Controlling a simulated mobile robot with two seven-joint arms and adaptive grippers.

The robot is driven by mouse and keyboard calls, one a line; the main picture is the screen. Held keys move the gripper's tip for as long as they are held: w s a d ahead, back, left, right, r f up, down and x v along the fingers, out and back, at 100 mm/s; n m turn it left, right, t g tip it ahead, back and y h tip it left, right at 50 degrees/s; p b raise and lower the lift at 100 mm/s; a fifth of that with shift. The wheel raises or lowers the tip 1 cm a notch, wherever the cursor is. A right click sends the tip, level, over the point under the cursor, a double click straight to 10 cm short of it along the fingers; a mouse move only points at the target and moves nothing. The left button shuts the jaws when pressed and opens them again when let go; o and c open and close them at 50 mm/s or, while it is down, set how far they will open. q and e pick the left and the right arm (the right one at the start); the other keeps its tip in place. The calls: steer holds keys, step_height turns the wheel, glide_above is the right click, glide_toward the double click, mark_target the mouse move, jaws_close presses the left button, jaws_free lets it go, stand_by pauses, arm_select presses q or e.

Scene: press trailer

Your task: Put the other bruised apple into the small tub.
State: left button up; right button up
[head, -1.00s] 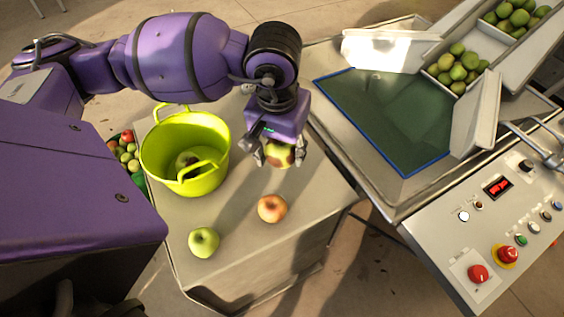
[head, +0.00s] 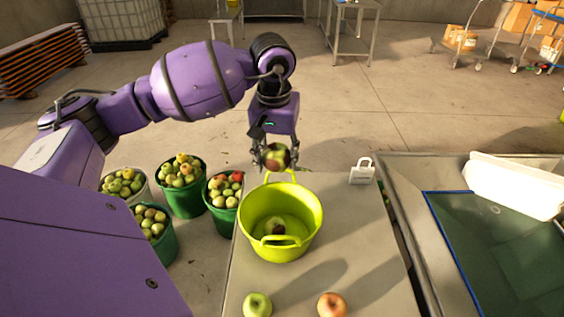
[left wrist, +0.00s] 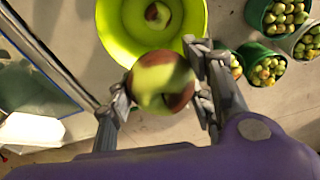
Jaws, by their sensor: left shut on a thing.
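My left gripper (head: 274,156) is shut on a bruised apple (head: 275,158), green with dark red-brown patches. In the head view it holds the apple at the far rim of the small yellow-green tub (head: 262,246), near a handle. In the left wrist view the held apple (left wrist: 161,82) overlaps the edge of the tub (left wrist: 118,35). Another bruised apple (head: 276,227) lies inside the tub; it also shows in the left wrist view (left wrist: 157,14). My right gripper is not in view.
A green apple (head: 257,305) and a red-yellow apple (head: 332,305) lie on the table (head: 375,240) in front. Green buckets of apples (head: 184,199) stand on the floor at left. A metal machine (head: 415,215) is at right.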

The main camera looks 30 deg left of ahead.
mark_target(276, 150)
arm_select(q)
steer(key=shift+f, duration=0.45)
step_height(276, 150, down, 5)
steer(key=shift+b, duration=0.7)
steer(key=o, duration=1.3)
steer(key=shift+o, duration=0.2)
steer(key=r, duration=0.4)
steer(key=s+r, duration=0.1)
steer(key=r, duration=0.7)
steer(key=shift+s+d, duration=0.2)
steer(key=shift+d, duration=0.1)
